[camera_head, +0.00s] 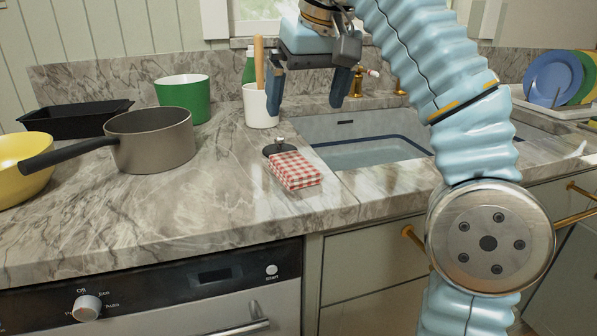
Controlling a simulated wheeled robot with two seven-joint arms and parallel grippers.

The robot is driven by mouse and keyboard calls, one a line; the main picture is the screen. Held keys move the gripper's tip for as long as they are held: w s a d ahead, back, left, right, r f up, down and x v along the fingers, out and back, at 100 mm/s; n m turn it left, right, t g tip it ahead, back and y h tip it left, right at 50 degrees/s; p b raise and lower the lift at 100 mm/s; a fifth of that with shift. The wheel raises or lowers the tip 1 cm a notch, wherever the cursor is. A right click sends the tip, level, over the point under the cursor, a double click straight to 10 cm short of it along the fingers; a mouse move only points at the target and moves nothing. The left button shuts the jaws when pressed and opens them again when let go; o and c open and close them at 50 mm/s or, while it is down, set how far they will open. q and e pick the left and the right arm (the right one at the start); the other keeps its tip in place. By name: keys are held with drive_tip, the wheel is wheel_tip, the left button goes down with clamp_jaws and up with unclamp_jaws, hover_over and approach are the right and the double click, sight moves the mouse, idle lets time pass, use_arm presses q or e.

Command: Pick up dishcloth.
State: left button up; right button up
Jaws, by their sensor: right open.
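The dishcloth (296,171) is a folded red-and-white checked cloth lying on the marble counter, left of the sink. My right gripper (308,98) hangs above and behind it, pointing down, with its two blue fingers spread apart and nothing between them. It is clear of the cloth. My right arm comes in from the right and covers part of the sink's right side and the counter there. My left gripper is not in view.
A small dark round lid (279,149) sits right behind the cloth. The sink (365,150) lies to the right. A white crock (258,106), green pot (183,98), grey saucepan (150,140), black tray (72,119) and yellow bowl (20,165) stand left. Counter before the cloth is clear.

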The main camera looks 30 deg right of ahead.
sight(292, 162)
drive_tip(key=x, duration=1.3)
drive_tip(key=shift+w+f, duration=0.15)
drive_tip(key=shift+f, duration=0.1)
drive_tip(key=shift+f, duration=0.15)
drive_tip(key=shift+c, duration=0.3)
drive_tip(key=c, duration=1.1)
drive_tip(key=shift+o, duration=0.2)
